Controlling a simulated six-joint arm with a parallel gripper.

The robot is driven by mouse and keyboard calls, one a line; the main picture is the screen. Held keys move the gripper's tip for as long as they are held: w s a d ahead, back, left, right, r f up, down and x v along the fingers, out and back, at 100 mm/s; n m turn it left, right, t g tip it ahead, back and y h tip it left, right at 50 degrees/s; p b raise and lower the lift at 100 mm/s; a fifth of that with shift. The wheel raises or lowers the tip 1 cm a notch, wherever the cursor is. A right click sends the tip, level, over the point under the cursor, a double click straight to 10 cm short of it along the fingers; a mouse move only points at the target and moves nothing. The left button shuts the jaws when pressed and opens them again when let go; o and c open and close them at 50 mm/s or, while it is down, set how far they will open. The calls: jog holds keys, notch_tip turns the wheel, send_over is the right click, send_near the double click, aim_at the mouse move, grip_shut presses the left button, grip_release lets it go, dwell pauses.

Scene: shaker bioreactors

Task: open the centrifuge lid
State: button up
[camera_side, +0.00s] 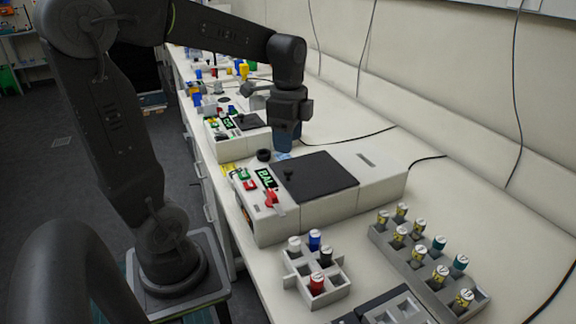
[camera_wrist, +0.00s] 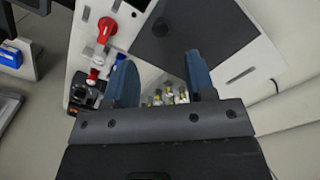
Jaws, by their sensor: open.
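A box-shaped white machine, apparently the centrifuge (camera_side: 335,205), stands on the bench in the side view. Its flat dark lid (camera_side: 315,175) looks shut and has a small dark knob (camera_side: 288,173) near the panel side. In the wrist view, a dark lid (camera_wrist: 185,45) with a knob (camera_wrist: 160,28) lies beyond the fingers. My gripper (camera_side: 287,135) points down above the bench, near the machine's far side and apart from the lid. In the wrist view, its two blue fingers (camera_wrist: 162,82) are spread, with nothing held between them.
A similar smaller machine (camera_side: 235,145) stands farther back. A tube rack (camera_side: 316,282) with several capped tubes stands in front, and a long vial rack (camera_side: 430,270) stands at right. Black cables run along the wall. Clear bench lies right of the machines.

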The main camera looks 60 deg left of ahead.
aim_at(288, 169)
notch_tip(288, 169, down, 8)
jog(key=shift+r, duration=0.2)
jog(key=shift+c, duration=0.2)
grip_shut()
dwell(0.3)
